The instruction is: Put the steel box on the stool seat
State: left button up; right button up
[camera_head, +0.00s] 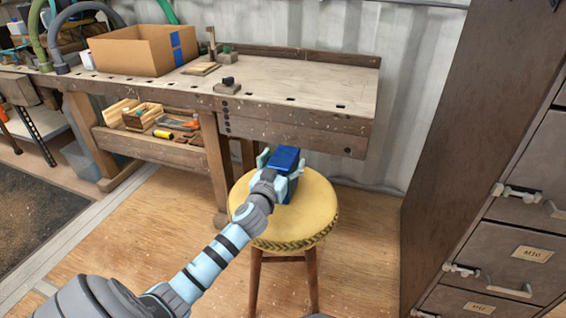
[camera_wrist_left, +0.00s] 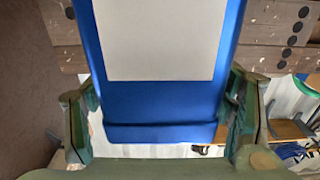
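The steel box (camera_head: 286,158) is blue, with a pale panel on the face that shows in the left wrist view (camera_wrist_left: 160,105). My left gripper (camera_head: 276,172) is shut on it, with one finger against each side (camera_wrist_left: 160,118). In the head view the box and gripper overlap the far part of the round yellow stool seat (camera_head: 306,220). The arm and gripper hide the lower part of the box, so I cannot tell whether it touches the seat or is just above it. My right gripper is not in view.
A wooden workbench (camera_head: 300,85) stands behind the stool, its front edge close behind the box. A cardboard box (camera_head: 130,52) sits on the bench. A tall drawer cabinet (camera_head: 520,190) stands at the right. Wooden floor (camera_head: 365,260) is clear around the stool.

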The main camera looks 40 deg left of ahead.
pick_arm(q)
jog(key=shift+r, duration=0.1)
jog(key=p+v, duration=0.1)
jog(key=v, duration=1.1)
jog(key=shift+p, duration=0.3)
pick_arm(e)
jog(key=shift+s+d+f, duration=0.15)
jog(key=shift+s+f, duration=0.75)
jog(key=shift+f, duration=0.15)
